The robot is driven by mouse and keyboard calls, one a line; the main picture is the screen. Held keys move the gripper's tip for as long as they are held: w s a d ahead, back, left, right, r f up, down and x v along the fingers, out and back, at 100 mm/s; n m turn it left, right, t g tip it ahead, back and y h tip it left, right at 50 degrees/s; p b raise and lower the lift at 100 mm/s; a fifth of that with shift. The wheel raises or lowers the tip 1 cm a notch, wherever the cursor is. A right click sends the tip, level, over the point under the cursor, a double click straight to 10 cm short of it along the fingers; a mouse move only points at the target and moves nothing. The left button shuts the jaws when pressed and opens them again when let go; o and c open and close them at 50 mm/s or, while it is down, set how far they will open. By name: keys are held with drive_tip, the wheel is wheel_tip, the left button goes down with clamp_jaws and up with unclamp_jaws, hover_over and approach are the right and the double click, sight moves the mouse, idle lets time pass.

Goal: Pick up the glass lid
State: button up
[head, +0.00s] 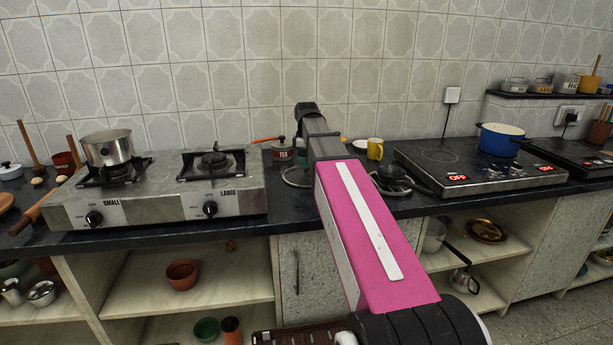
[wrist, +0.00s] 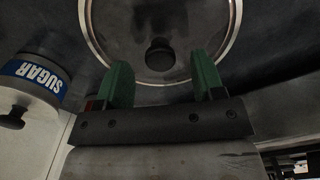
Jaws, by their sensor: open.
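The glass lid (wrist: 115,28) is a round clear disc with a pale metal rim and a dark round knob (wrist: 159,56). It lies on the dark counter in the wrist view, its top part cut off by the frame. My gripper (wrist: 160,62) is open, its two green fingers apart on either side of the knob, with nothing held. I cannot tell how high the fingertips are above the lid. In the head view the lid (head: 291,176) shows only partly, left of my arm, which hides the rest of it and the gripper.
A jar labelled SUGAR (wrist: 35,82) is left of the gripper in the wrist view. In the head view, a jar labelled TEA (head: 282,150) stands behind the lid. A gas stove (head: 150,200) is left, a black pan (head: 392,176) and an electric hob (head: 470,178) right.

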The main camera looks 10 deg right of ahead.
drive_tip(key=shift+f, duration=0.8)
drive_tip(key=c, duration=1.1)
